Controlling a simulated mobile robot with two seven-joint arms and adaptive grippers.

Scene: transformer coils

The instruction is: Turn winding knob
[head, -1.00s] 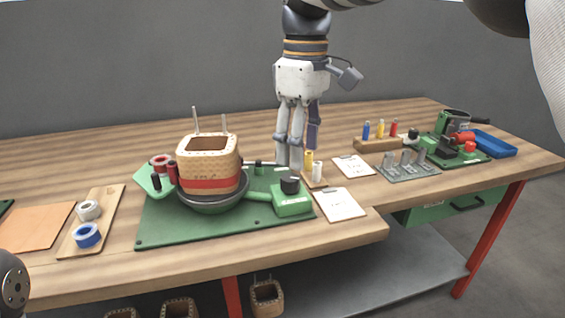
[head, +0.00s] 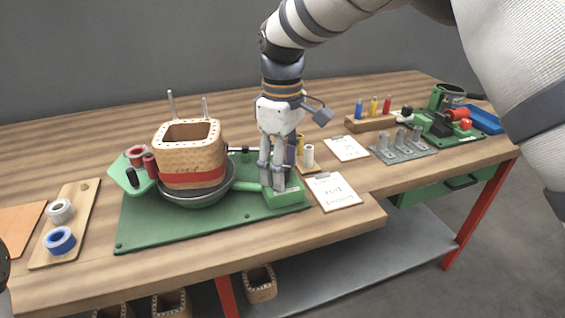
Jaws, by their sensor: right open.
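The green winding base (head: 135,232) lies on the bench and carries a coil (head: 192,178) with a red band, set in a dark round bowl. At its right end is a green control box (head: 290,199), which had a black knob on top. My right gripper (head: 274,186) points down over this box with its fingers open. The fingers hide the knob, so I cannot tell whether they touch it.
Tape rolls (head: 60,240) lie on a board at left. A grey pin plate (head: 403,150) and a blue tray (head: 486,120) are further right.

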